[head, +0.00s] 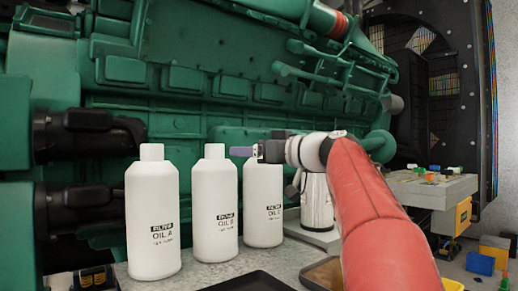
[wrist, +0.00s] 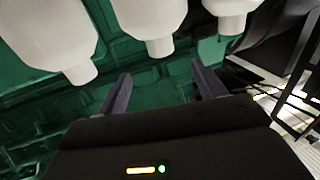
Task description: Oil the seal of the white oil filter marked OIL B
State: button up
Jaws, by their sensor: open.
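Three white filter bottles stand upright in a row on a grey ledge. The white oil filter marked OIL B (head: 214,215) is the middle one, between OIL A (head: 153,220) on the left and a third, OIL C (head: 263,210). My gripper (head: 242,151) is at cap height, just right of the OIL B cap, and hides the top of OIL C. In the wrist view my gripper (wrist: 161,80) has its dark fingers apart, with nothing between them. The bottles appear neck-down there, the middle one (wrist: 148,18) beyond the fingers. No seal can be made out.
A green engine (head: 235,90) stands close behind the bottles. A black tray (head: 258,282) lies in front of them at the bottom edge. A white canister (head: 317,208) stands right of OIL C, partly behind my arm. A grey box (head: 445,187) with small coloured pieces is at right.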

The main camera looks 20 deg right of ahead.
aim_at(221, 151)
jog(key=p+x, duration=0.4)
jog(key=x, duration=0.9)
jog(key=shift+p, duration=0.35)
jog(key=shift+c, duration=0.4)
grip_shut()
jog(key=shift+r+p, duration=1)
jog(key=shift+r, duration=1.15)
